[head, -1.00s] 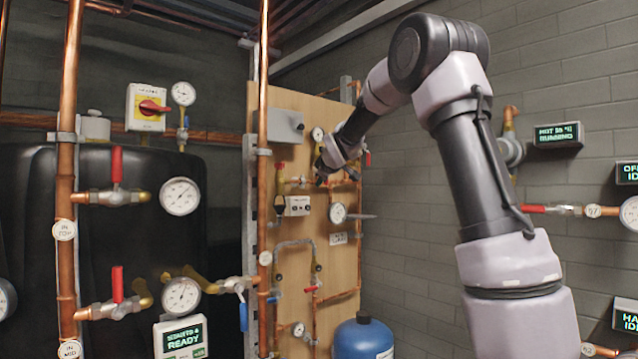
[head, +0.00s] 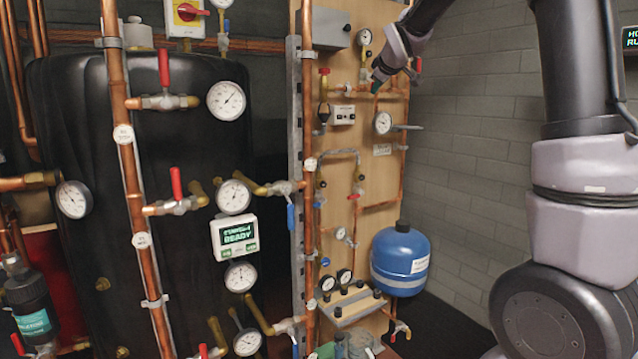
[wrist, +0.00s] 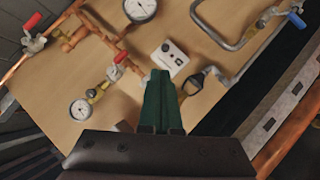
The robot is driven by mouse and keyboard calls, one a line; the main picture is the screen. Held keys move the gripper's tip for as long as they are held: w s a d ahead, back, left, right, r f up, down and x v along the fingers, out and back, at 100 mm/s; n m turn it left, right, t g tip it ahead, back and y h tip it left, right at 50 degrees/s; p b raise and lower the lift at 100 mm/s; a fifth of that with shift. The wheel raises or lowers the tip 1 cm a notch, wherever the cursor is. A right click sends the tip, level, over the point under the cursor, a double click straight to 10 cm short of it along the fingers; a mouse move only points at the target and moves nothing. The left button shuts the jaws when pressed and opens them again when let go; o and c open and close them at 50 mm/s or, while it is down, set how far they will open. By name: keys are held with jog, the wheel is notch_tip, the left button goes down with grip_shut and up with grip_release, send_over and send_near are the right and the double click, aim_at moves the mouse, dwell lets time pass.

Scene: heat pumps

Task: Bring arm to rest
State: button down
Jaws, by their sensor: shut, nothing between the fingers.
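My gripper (head: 377,84) is at the upper part of the wooden panel (head: 375,170) in the head view. My arm reaches to it from the right side. In the wrist view its green fingers (wrist: 160,100) are together with nothing between them, in front of the panel. A small white box with knobs (wrist: 172,57) is just beyond the fingertips. A red-handled valve (wrist: 117,66) and a gauge (wrist: 80,109) are to their left. I cannot tell the exact gap between the fingertips and the panel fittings.
A black tank (head: 75,110) with copper pipes, red-handled valves and gauges stands at left. A blue vessel (head: 400,262) is low on the right of the panel. A grey brick wall (head: 465,130) is behind. Open floor is scarcely visible.

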jog(key=s+d+f+m+g, duration=0.1)
jog(key=s+d+m+g, duration=0.2)
jog(key=s, duration=0.8)
jog(key=s+d+f+m, duration=0.25)
jog(key=s+m, duration=0.25)
jog(key=s, duration=0.5)
jog(key=s+a+f+m+g, duration=0.1)
jog(key=s+f+m, duration=0.2)
jog(key=s, duration=0.7)
jog(key=s+a+f+m+g+y, duration=0.1)
jog(key=s+f, duration=0.3)
jog(key=s, duration=0.6)
jog(key=shift+s+f+m+g, duration=0.4)
jog(key=shift+m+g, duration=0.1)
jog(key=shift+m, duration=0.4)
jog(key=shift+w, duration=0.15)
